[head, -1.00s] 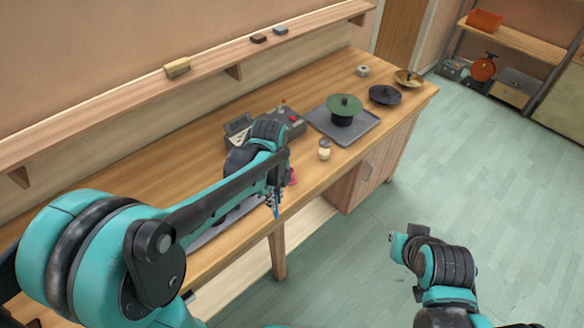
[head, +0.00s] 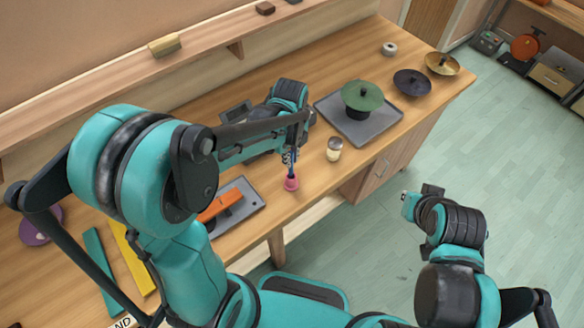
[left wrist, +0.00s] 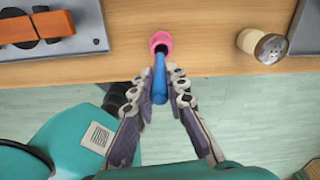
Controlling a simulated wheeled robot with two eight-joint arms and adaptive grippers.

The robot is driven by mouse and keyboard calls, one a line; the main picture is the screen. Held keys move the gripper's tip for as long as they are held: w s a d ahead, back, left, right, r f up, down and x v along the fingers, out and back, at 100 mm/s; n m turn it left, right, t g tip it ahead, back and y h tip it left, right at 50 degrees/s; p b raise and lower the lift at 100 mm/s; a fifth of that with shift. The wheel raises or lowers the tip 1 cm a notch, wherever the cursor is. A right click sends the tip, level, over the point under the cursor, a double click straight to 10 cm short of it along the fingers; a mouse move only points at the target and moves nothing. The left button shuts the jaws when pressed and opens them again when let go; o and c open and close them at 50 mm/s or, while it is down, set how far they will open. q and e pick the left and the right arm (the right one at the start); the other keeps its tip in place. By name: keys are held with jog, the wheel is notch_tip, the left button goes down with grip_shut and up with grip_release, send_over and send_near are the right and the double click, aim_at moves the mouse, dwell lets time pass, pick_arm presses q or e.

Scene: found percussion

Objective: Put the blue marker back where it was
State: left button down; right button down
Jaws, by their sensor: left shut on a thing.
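The blue marker (left wrist: 159,82) is between the fingers of my left gripper (left wrist: 160,84), which is shut on it. In the head view my left gripper (head: 289,158) is just above a small pink cup (head: 291,184) near the table's front edge. The marker (head: 292,168) points down at the cup. In the left wrist view its far end overlaps the mouth of the pink cup (left wrist: 160,41); I cannot tell how deep it sits. My right gripper (head: 410,207) is off the table over the floor, and its fingers are not clear.
A shaker jar (head: 334,149) stands right of the cup. A grey tray (head: 385,128) holds a green cymbal (head: 362,96). Another tray (head: 250,202) with an orange block (head: 219,206) lies left of the cup. A dark cymbal (head: 412,82) and brass one (head: 442,64) lie further right.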

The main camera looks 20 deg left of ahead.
pick_arm(q)
jog(key=shift+w+f, duration=0.25)
jog(key=shift+f, duration=0.85)
notch_tip(320, 180, down, 3)
jog(key=shift+s+f+b, duration=0.1)
jog(key=shift+b, duration=0.4)
jog(key=shift+f, duration=0.15)
jog(key=shift+f, duration=0.2)
jog(key=c, duration=1.5)
grip_release()
jog(key=shift+r, duration=0.1)
jog(key=shift+c, duration=0.2)
jog(key=shift+r, duration=0.1)
